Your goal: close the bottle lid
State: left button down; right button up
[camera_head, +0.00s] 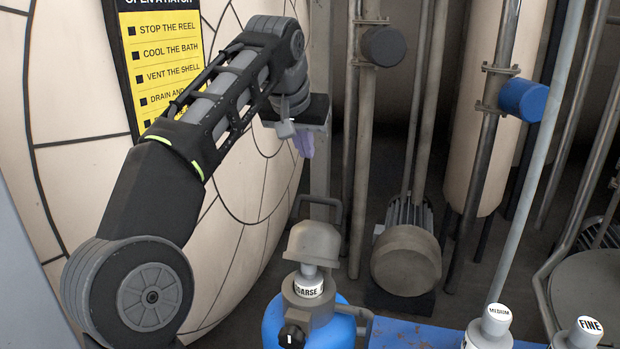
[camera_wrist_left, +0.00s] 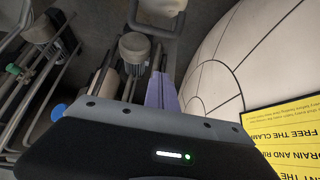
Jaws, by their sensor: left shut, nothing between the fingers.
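A blue bottle (camera_head: 273,325) stands at the bottom centre of the head view. Its grey neck carries a white-topped plug labelled COARSE (camera_head: 309,287). A grey lid (camera_head: 313,243) with a looped handle (camera_head: 320,203) stands tilted up behind the plug, apart from it. What looks like the lid also shows at the top edge of the left wrist view (camera_wrist_left: 158,9), partly cut off. My left gripper (camera_head: 304,145) hangs above and behind the lid, with purple fingers pointing down. Its fingers (camera_wrist_left: 161,90) are shut and empty, clear of the lid. My right gripper is not in view.
White-topped items labelled MEDIUM (camera_head: 496,322) and FINE (camera_head: 588,328) stand at the lower right. A motor (camera_head: 406,260) and vertical pipes (camera_head: 365,140) stand behind. A large cream vessel (camera_head: 75,185) with a yellow sign (camera_head: 165,60) fills the left.

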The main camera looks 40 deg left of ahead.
aim_at(298, 227)
pick_arm(q)
jog(key=f, duration=0.3)
jog(key=w+f, duration=0.1)
jog(key=f, duration=0.2)
jog(key=w+a+f, duration=0.1)
jog(key=f, duration=0.2)
jog(key=shift+w, duration=0.25)
jog(key=shift+s+d, duration=0.15)
jog(key=shift+s, duration=0.15)
jog(key=shift+f, duration=0.15)
jog(key=shift+s, duration=0.1)
jog(key=s+d+f+t+y+b, duration=0.1)
jog(key=s+t+b, duration=0.1)
jog(key=b, duration=0.8)
jog(key=s+d+f+t+b, duration=0.1)
jog(key=s+b, duration=0.4)
jog(key=b, duration=0.5)
jog(key=s+d+f+t+y+b, duration=0.1)
jog(key=s+t+b, duration=0.3)
jog(key=b, duration=0.6)
jog(key=shift+s+d+f+t+y, duration=0.15)
jog(key=shift+d+f, duration=0.15)
jog(key=shift+f, duration=0.1)
jog(key=shift+s+d+f+t+y, duration=0.1)
jog(key=shift+d+f+t+y, duration=0.05)
jog(key=shift+d+f, duration=0.15)
jog(key=shift+s+b, duration=0.2)
jog(key=shift+b, duration=0.55)
